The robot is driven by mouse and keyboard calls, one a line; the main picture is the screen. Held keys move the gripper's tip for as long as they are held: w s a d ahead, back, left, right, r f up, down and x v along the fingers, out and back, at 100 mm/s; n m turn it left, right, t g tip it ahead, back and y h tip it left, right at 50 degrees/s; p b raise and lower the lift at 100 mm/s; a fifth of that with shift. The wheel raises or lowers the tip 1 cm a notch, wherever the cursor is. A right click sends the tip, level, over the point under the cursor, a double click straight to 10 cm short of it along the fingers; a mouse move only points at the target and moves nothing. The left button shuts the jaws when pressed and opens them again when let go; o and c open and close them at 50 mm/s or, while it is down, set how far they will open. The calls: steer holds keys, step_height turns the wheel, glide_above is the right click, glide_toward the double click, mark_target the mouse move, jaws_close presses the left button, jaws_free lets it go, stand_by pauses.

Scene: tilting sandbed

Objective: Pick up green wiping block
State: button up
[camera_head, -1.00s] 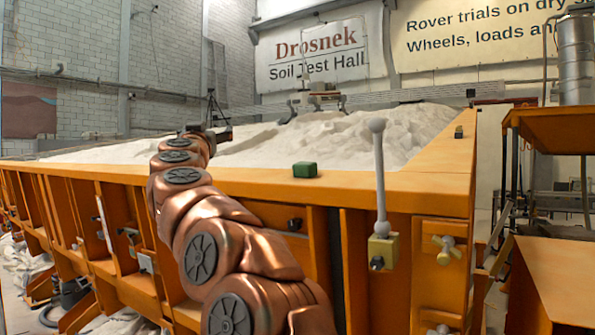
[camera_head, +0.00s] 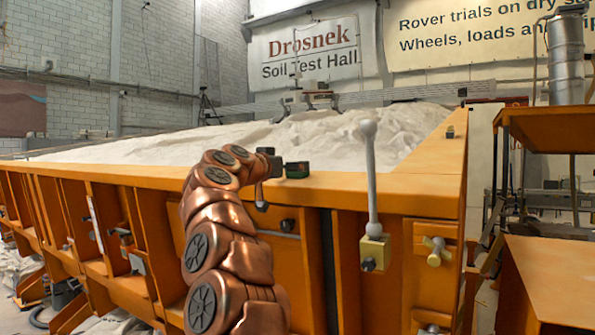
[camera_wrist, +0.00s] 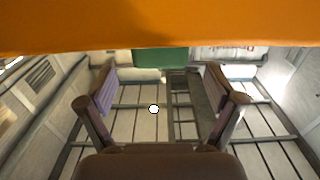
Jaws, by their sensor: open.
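The green wiping block (camera_head: 298,170) sits on the near orange rim of the sandbed (camera_head: 400,190), left of the upright lever. My gripper (camera_head: 274,164) is just left of the block in the head view, at about its height. The wrist view appears upside down, with the orange rim across the top. There the green block (camera_wrist: 161,60) shows against the rim, between the lines of the two spread fingers (camera_wrist: 158,76) and beyond their tips. The fingers are open with nothing between them. Whether a finger touches the block cannot be told.
A grey lever with a round knob (camera_head: 368,130) stands up at the rim, right of the block. Pale sand (camera_head: 300,135) fills the bed behind. A small dark item (camera_head: 450,131) lies on the right rim. The rim between block and lever is clear.

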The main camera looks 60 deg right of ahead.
steer(key=shift+w+d+r+p, duration=0.15)
steer(key=shift+d+p, duration=0.4)
steer(key=shift+d, duration=1.75)
steer(key=shift+c, duration=0.4)
steer(key=c, duration=1)
steer(key=shift+o, duration=0.2)
steer(key=shift+p, duration=0.3)
